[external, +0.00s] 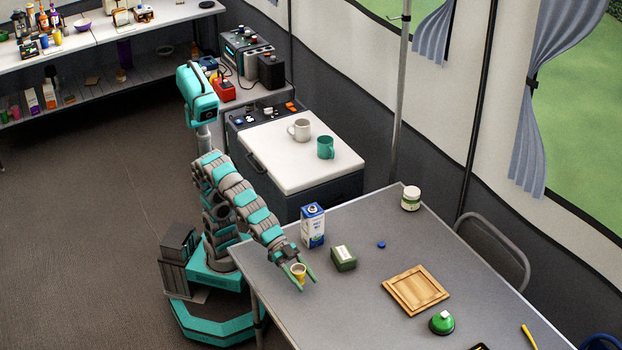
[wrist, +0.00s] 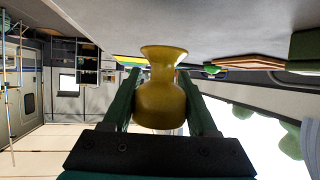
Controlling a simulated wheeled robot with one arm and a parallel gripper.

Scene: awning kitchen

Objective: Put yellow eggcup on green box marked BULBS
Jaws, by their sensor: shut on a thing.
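The yellow eggcup (external: 299,271) is between the green fingers of my gripper (external: 306,283), near the table's left edge. The wrist view shows the eggcup (wrist: 160,95) clamped between both fingers (wrist: 158,78), with its flared end toward the table surface, which appears at the top of that picture. I cannot tell whether the eggcup touches the table. The green box (external: 343,257) with a pale label on top sits on the table, right of my gripper and apart from it. Its lettering is too small to read. Its top looks bare.
A milk carton (external: 312,226) stands behind the box and gripper. A blue cap (external: 381,245), a wooden board (external: 416,289), a green domed object (external: 442,322) and a white jar (external: 411,198) are also on the grey table (external: 350,310). The table's front middle is clear.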

